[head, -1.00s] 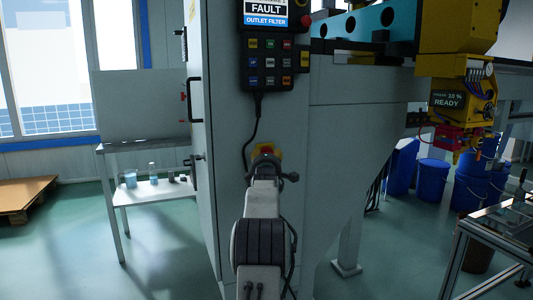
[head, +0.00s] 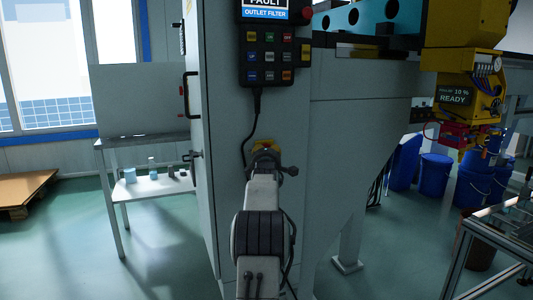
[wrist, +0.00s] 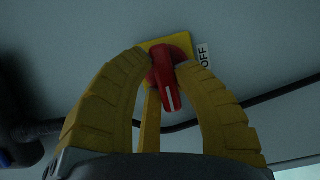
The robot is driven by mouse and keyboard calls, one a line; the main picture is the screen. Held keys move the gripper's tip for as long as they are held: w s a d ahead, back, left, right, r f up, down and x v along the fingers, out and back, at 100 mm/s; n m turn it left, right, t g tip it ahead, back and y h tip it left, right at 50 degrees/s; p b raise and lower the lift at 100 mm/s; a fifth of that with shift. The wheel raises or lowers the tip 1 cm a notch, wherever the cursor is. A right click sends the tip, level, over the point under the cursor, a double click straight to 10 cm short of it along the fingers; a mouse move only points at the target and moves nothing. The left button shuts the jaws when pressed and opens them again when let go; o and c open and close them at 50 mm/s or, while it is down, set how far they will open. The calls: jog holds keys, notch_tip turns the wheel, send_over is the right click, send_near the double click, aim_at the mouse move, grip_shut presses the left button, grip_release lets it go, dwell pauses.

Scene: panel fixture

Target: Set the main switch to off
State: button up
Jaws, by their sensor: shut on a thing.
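The main switch is a red handle (wrist: 165,75) on a yellow plate (wrist: 180,44), with a white stripe towards its lower end in the wrist view. A white OFF label (wrist: 203,55) is right of the plate, and the handle's striped end points down in the picture, not towards the label. My gripper (wrist: 164,68) has its yellow fingers around the handle and is shut on it. In the head view the yellow plate (head: 266,144) shows only as a sliver above my wrist, which hides the handle.
The switch is on a tall grey cabinet (head: 330,140). Above it hang a button pendant (head: 268,58) and its black cable (head: 253,125). A side table (head: 155,187) with small containers stands left. Blue drums (head: 435,172) and a metal-framed table (head: 490,235) are at right.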

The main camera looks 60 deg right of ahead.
grip_shut()
jog(key=n+b, duration=0.1)
jog(key=b, duration=0.1)
jog(key=n+h+b, duration=0.1)
jog(key=n+b, duration=0.1)
jog(key=shift+w+a+f+t, duration=0.1)
jog(key=shift+a+f+t, duration=0.05)
jog(key=shift+f+t, duration=0.2)
jog(key=shift+r+n+b, duration=0.1)
jog(key=shift+n+b, duration=0.3)
jog(key=shift+n, duration=0.2)
jog(key=shift+h, duration=0.3)
jog(key=shift+w, duration=0.1)
jog(key=o, duration=0.7)
grip_release()
jog(key=shift+c, duration=0.2)
